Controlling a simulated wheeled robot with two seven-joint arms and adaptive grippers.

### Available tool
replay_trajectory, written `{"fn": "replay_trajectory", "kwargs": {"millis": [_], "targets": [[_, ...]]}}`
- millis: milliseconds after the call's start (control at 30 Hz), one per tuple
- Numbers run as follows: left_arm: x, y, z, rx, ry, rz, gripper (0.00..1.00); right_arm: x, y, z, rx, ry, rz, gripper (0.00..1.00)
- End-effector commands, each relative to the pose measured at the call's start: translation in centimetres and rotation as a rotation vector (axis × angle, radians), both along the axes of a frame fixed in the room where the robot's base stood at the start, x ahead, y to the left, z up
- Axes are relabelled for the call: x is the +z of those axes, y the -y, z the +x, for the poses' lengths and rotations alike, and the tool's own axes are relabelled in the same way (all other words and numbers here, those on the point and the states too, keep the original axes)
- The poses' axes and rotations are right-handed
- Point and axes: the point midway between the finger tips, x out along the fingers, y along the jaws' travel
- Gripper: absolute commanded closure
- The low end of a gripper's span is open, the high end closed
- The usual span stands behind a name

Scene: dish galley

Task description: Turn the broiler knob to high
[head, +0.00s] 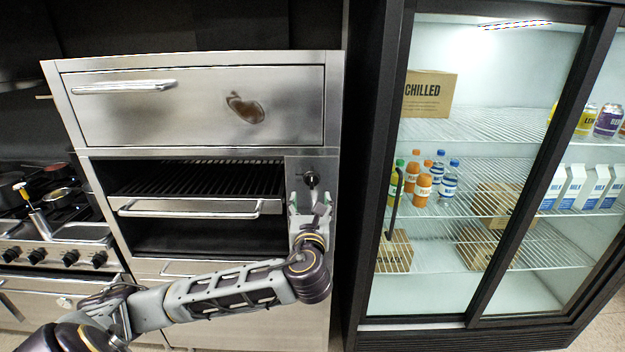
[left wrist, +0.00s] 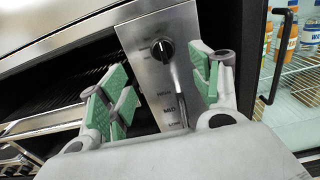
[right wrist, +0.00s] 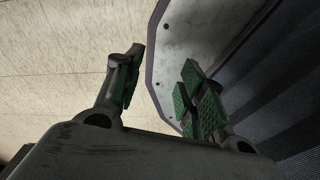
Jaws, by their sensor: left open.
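The broiler knob (head: 311,179) is a small black dial on the steel control panel at the right of the broiler. In the left wrist view the knob (left wrist: 162,50) sits above and between my fingers, on a panel (left wrist: 150,85) with printed labels, MID readable among them. A metal lever-like bar runs down from beside the knob. My left gripper (head: 309,204) is just below the knob, open, with its green-padded fingers apart and nothing between them. My right gripper (right wrist: 160,90) shows only in its wrist view, fingers apart and empty, over the floor.
The broiler (head: 200,105) has a top drawer with a bar handle and a grill rack with a handle (head: 190,209). A glass-door fridge (head: 480,180) with a black vertical handle stands close at the right. A stove with pans (head: 60,195) is at the left.

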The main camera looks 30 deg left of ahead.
Motion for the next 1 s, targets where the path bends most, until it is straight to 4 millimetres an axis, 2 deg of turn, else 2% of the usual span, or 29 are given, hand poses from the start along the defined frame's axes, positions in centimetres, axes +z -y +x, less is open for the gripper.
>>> {"fn": "replay_trajectory", "kwargs": {"millis": [133, 367, 533, 1000], "targets": [[0.0, -0.1, 0.1, 0.001, 0.0, 0.0, 0.36, -0.1, 0.2, -1.0, 0.001, -0.013, -0.003, 0.6], [0.1, -0.6, 1.0, 0.001, 0.0, 0.001, 0.36, 0.2, 0.9, -0.2, 0.003, -0.004, -0.009, 0.6], [0.1, -1.6, 2.5, 0.002, 0.0, 0.0, 0.36, 0.6, 1.1, 0.3, 0.004, 0.004, -0.012, 0.6], [0.1, -4.5, 7.2, 0.002, 0.0, 0.0, 0.36, 1.5, 1.0, 0.2, 0.003, 0.002, -0.011, 0.6]]}}
